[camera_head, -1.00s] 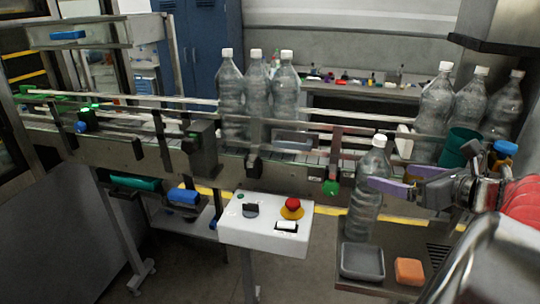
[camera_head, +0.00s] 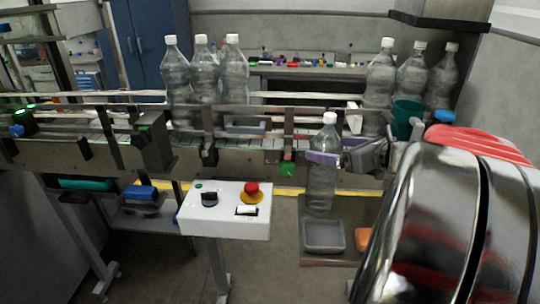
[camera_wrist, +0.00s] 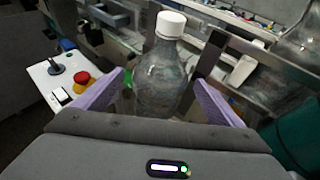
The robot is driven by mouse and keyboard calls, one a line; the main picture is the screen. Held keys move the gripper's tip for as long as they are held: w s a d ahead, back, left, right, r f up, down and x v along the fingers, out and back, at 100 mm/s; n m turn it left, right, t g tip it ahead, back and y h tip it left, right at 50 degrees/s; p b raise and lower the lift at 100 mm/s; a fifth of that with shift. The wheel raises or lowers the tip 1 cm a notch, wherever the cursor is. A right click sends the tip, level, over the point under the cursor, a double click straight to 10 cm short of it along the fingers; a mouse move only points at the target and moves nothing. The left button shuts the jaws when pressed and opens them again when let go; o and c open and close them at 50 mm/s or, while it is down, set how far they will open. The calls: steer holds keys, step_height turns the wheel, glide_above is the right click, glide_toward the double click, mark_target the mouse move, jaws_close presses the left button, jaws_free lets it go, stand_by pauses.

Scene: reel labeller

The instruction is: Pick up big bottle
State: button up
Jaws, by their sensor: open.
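A big clear bottle (camera_head: 321,180) with a white cap stands upright on the low grey side table, in front of the conveyor. My gripper (camera_head: 335,158) is at its upper part, coming from the right. In the wrist view the bottle (camera_wrist: 160,75) stands between the two purple fingers of my gripper (camera_wrist: 160,92), with a gap visible on each side. The jaws are open and do not grip it. The lower part of the bottle is hidden by the gripper body in the wrist view.
Several similar bottles stand behind, three (camera_head: 204,80) on the conveyor (camera_head: 230,155) and others (camera_head: 411,80) at right. A control box (camera_head: 225,210) with a red button is left. A grey tray (camera_head: 323,236) and orange block (camera_head: 362,240) lie before the bottle.

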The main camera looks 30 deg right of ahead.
mark_target(331, 114)
steer(key=shift+x, duration=1.55)
steer(key=c, duration=2.1)
steer(key=shift+r, duration=0.15)
steer(key=shift+c, duration=0.3)
steer(key=shift+r, duration=5.05)
